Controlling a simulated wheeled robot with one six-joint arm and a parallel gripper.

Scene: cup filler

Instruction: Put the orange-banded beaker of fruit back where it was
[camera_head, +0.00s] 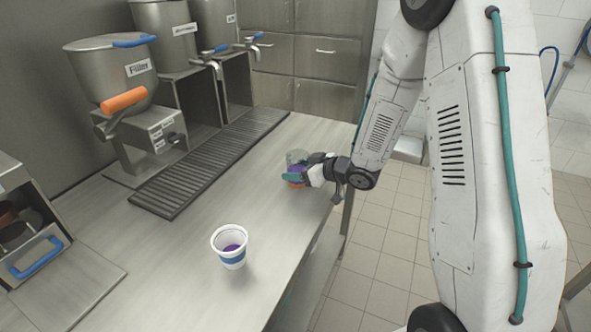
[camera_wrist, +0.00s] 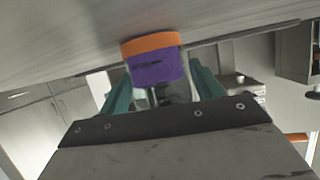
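The orange-banded beaker (camera_head: 296,170) is at the far right part of the counter, by its right edge. It is clear on top, with purple contents and an orange band near its base. The wrist view, which is turned over, shows the purple (camera_wrist: 158,70) and the orange band close to the counter surface. My gripper (camera_head: 300,174) reaches in from the right with its teal fingers on either side of the beaker. It appears shut on it. I cannot tell whether the base touches the counter.
A filler machine (camera_head: 122,85) and a black drip grate (camera_head: 205,165) line the left side. A box with a blue handle (camera_head: 38,258) is at lower left. Mid-counter is clear.

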